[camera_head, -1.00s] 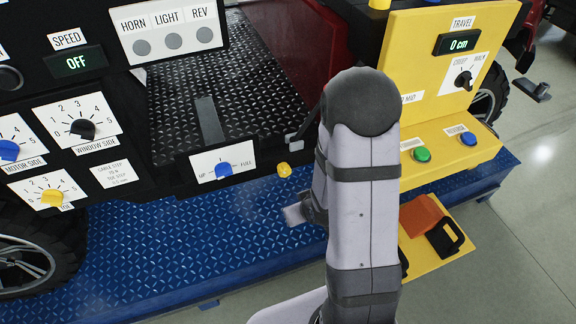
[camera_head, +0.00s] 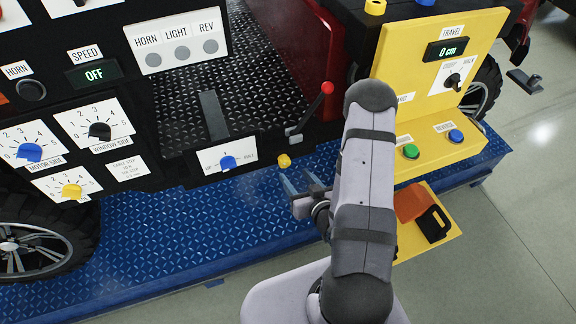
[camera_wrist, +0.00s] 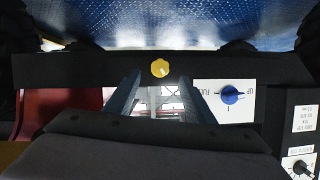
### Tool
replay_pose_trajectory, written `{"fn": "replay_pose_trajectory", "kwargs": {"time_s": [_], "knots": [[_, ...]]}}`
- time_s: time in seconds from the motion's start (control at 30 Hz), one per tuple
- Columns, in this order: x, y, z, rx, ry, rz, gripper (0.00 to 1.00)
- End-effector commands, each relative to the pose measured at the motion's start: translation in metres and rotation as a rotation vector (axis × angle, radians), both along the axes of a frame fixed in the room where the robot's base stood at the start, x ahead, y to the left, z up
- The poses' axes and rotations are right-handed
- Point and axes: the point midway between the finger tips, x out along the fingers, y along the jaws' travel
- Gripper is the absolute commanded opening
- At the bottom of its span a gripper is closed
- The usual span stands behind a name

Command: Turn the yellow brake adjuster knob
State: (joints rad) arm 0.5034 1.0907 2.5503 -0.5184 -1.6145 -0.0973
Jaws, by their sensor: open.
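A small yellow knob (camera_head: 284,160) sits on the black front bar, right of the blue UP/FULL knob (camera_head: 228,162); I see no label on it. In the wrist view this yellow knob (camera_wrist: 160,68) shows a pale mark on its face and appears just beyond and between the fingertips. My gripper (camera_head: 295,177) is open and empty, in front of and slightly below the knob, apart from it. In the wrist view my gripper (camera_wrist: 160,77) has its two fingers spread wider than the knob. Another yellow knob (camera_head: 72,191) is on a dial at lower left.
A red-tipped lever (camera_head: 327,88) rises behind the bar, close to my arm. A yellow console (camera_head: 405,85) with green and blue buttons stands to the right. A blue deck (camera_head: 180,245) lies below. A black-and-orange pedal (camera_head: 420,210) is at lower right.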

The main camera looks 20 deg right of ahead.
Motion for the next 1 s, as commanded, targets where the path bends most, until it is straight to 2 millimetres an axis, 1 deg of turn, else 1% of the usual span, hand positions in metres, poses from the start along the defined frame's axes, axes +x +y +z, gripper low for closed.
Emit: {"fn": "replay_pose_trajectory", "kwargs": {"time_s": [0.17,0.4,0.6,0.73,1.0], "knots": [[0.015,0.002,-0.006,-0.001,0.0,0.005,0.49],[0.043,0.004,-0.016,-0.002,-0.001,0.004,0.49],[0.059,0.004,-0.023,-0.001,0.001,0.003,0.49],[0.064,0.004,-0.026,-0.001,0.001,0.001,0.49],[0.065,0.004,-0.027,0.0,0.002,0.001,0.49]]}}
